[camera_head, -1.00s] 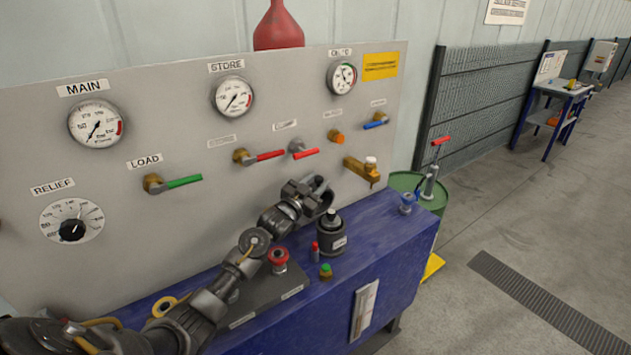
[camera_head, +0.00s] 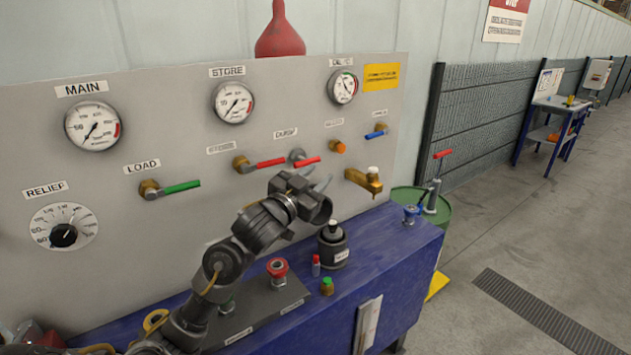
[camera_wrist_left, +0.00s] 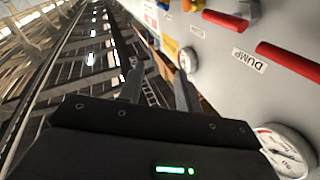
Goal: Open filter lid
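My left gripper (camera_head: 322,184) is raised in front of the gauge panel, above and a little left of a dark lidded canister (camera_head: 332,247) on the blue bench. In the left wrist view its two fingers (camera_wrist_left: 158,82) stand apart with nothing held between them. No part is readable as a filter lid; the canister's label is too small to read. The canister stands upright with its cap on, apart from the gripper. My right gripper is not in view.
A brass tap (camera_head: 364,180) juts from the panel (camera_head: 110,215), right of the gripper. Red handles (camera_head: 270,163) sit close behind it. A red knob (camera_head: 277,267), a small red-capped bottle (camera_head: 316,266) and a green-capped fitting (camera_head: 327,287) stand on the bench (camera_head: 392,252).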

